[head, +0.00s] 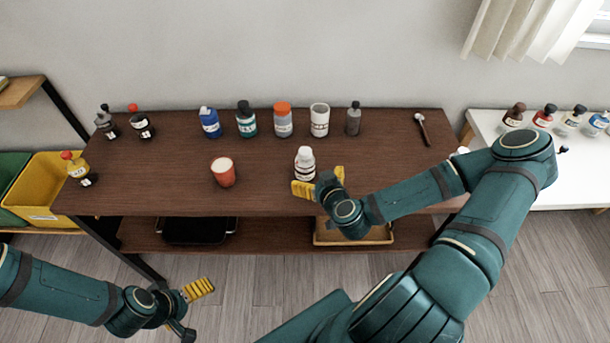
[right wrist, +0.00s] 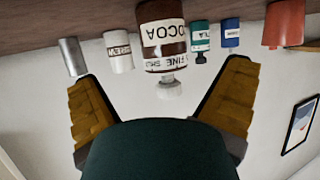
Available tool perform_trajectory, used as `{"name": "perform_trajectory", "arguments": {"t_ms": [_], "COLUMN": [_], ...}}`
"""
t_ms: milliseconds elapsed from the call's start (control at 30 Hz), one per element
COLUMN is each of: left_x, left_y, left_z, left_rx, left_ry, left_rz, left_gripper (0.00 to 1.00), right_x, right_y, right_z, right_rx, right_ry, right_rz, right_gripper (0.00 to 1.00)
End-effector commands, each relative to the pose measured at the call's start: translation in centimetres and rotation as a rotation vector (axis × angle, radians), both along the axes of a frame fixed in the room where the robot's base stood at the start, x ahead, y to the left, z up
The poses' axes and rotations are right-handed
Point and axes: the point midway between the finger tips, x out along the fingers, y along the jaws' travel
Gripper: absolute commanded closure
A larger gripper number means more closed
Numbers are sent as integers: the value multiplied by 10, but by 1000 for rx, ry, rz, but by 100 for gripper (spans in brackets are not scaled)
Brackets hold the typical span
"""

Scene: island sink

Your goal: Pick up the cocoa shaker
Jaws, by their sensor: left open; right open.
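The cocoa shaker (head: 305,162), with a white cap and a brown and white label, stands upright near the front of the dark wooden table. In the right wrist view, which is upside down, the cocoa shaker (right wrist: 163,38) shows its "COCOA" lettering. My right gripper (head: 320,183) is open and empty, low in front of the shaker. In the right wrist view the shaker lines up between the yellow fingers (right wrist: 162,78); I cannot tell whether their tips reach beside it. My left gripper (head: 197,308) is open and empty, over the floor in front of the table.

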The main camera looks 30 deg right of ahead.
Motion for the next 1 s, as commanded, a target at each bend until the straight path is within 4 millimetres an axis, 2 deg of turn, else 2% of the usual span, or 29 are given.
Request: {"name": "perform_trajectory", "arguments": {"t_ms": [33, 300, 533, 800, 1000], "left_x": [-2, -8, -9, -7, -7], "left_y": [0, -1, -2, -1, -1], "left_z": [-11, -35, -39, -46, -48], "left_rx": [-1, -5, -5, -4, -4], "left_ry": [3, 17, 20, 16, 15], "left_rz": [-2, -14, -17, -16, -16], "left_gripper": [3, 3, 3, 3, 3], "right_x": [3, 14, 20, 55, 67], "right_y": [-1, -1, -1, -5, -7], "right_z": [-6, -9, -8, -17, -21], "right_rx": [-1, 0, 2, 5, 2], "right_ry": [-1, -1, 0, -1, 0], "right_rz": [0, 2, 3, 0, 4], "right_gripper": [2, 2, 2, 2, 2]}}
